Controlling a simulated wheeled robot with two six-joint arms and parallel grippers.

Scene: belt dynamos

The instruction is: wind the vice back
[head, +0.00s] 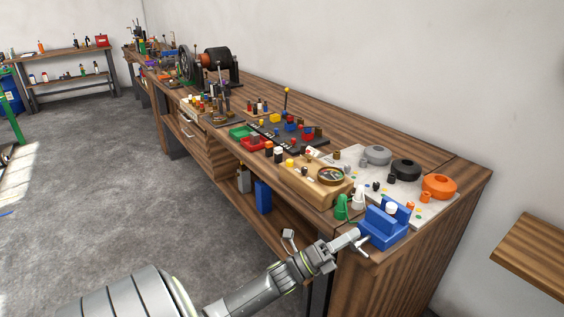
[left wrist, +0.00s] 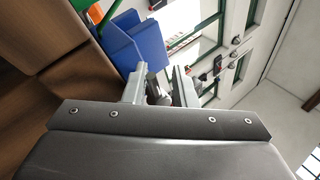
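The blue vice (head: 383,228) stands at the near right corner of the workbench. It also shows at the upper left of the left wrist view (left wrist: 150,45). A small white piece (head: 391,208) shows at the top of the vice, by its jaws. My left gripper (head: 357,242) is at the front of the vice, at its handle side. In the left wrist view its two fingers (left wrist: 160,88) stand apart, with a grey metal part, seemingly the vice handle (left wrist: 159,96), between them. Firm contact cannot be made out. My right gripper is not in view.
A pale board (head: 425,207) with grey, black and orange round parts lies behind the vice. A wooden block (head: 310,185) with a dial and green and white pieces (head: 341,207) stand to its left. Red and green trays (head: 252,143) are farther along. The floor left of the bench is clear.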

